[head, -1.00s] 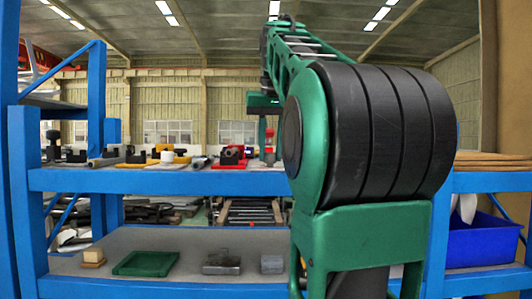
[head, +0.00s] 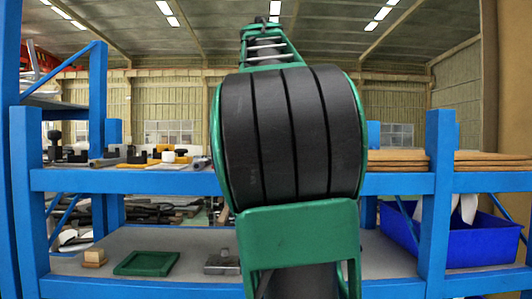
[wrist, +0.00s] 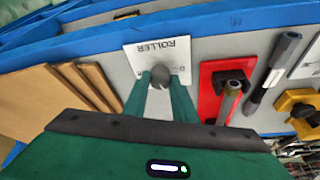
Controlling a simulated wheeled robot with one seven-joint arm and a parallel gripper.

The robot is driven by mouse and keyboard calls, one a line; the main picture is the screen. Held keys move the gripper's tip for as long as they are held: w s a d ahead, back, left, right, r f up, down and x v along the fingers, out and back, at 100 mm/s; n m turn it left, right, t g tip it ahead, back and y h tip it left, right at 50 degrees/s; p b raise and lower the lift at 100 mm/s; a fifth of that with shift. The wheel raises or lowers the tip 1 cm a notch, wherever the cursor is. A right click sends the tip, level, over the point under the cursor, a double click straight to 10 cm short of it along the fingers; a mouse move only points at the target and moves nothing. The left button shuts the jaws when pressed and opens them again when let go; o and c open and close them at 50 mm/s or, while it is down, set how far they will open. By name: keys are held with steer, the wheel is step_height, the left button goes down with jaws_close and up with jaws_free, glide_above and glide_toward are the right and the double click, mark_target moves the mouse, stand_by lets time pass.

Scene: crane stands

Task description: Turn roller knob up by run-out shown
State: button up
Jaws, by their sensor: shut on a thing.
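The roller knob (wrist: 159,76) is a grey round knob on a white plate (wrist: 147,51) printed "ROLLER", which reads upside down in the wrist view. My gripper (wrist: 160,83) has its two green fingers closed on the knob from either side. Small marks beside the knob on the plate are too small to read. No run-out reading can be made out. In the head view my own arm covers the middle, so the knob, its plate and my gripper are hidden there.
In the wrist view a red plate with a black block (wrist: 226,79) stands close right of the white plate, then a dark bar (wrist: 273,73) and a yellow part (wrist: 298,102). Brown boards (wrist: 60,95) lie left. Blue shelf posts (head: 437,190) and a blue bin (head: 470,243) stand right.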

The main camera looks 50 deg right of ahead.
steer(key=shift+w+a+r+m+g, duration=0.15)
steer(key=shift+w+m+g, duration=0.15)
steer(key=shift+m, duration=0.6)
steer(key=shift+w+m, duration=0.1)
steer(key=shift+m, duration=0.5)
steer(key=o, duration=1)
steer(key=shift+w+g, duration=0.1)
steer(key=shift+g, duration=0.2)
steer(key=shift+o, duration=0.2)
steer(key=v, duration=0.7)
steer(key=shift+r, duration=0.25)
